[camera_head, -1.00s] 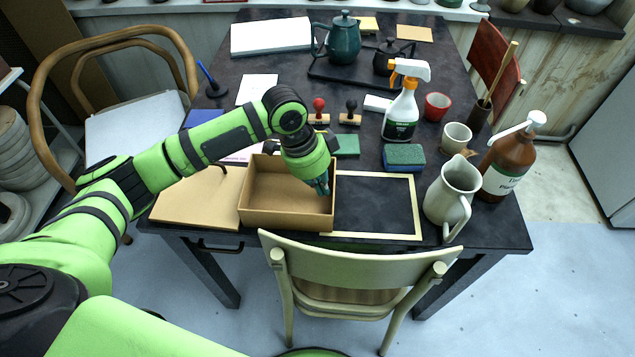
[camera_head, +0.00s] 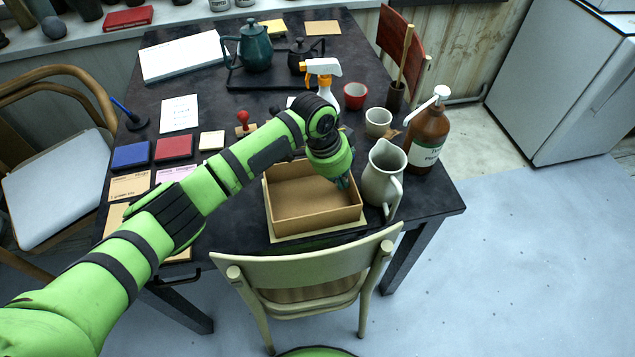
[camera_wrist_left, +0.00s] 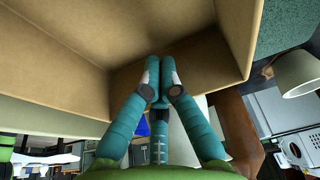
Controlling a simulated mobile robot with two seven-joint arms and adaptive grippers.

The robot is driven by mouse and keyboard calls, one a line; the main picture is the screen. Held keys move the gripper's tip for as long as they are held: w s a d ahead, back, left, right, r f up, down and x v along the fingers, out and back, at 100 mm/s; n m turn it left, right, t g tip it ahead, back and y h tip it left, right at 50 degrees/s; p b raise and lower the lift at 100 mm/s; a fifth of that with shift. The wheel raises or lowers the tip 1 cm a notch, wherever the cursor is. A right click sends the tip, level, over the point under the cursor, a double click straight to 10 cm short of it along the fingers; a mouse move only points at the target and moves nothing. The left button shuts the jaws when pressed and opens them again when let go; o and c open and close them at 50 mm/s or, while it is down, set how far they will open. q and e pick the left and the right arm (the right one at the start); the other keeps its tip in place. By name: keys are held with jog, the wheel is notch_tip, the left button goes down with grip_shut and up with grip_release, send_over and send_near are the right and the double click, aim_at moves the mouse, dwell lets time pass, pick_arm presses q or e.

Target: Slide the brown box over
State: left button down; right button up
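The brown box (camera_head: 318,213) is open-topped and empty, and stands near the table's front edge on the cream-bordered dark panel (camera_head: 318,234). Only a strip of the panel's border shows; the box hides most of it. My left gripper (camera_head: 343,183) points down at the box's right side, with its fingertips at the inner right wall. In the left wrist view the gripper (camera_wrist_left: 160,74) has its teal fingers drawn together in front of the box's inner wall (camera_wrist_left: 205,62). I see nothing pinched between them. My right gripper is in neither view.
A grey pitcher (camera_head: 383,178) stands close to the box's right side. A brown pump bottle (camera_head: 428,138), a white cup (camera_head: 378,122) and a spray bottle (camera_head: 325,82) stand behind. A chair (camera_head: 305,265) is at the front edge. Ink pads (camera_head: 174,147) lie to the left.

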pick_arm(q)
jog(key=shift+d, duration=0.2)
jog(key=shift+a+r, duration=0.1)
jog(key=shift+r, duration=0.1)
jog(key=w+v, duration=0.1)
jog(key=v, duration=1)
jog(key=shift+s+r, duration=0.3)
jog(key=shift+s, duration=0.2)
jog(key=shift+a, duration=0.15)
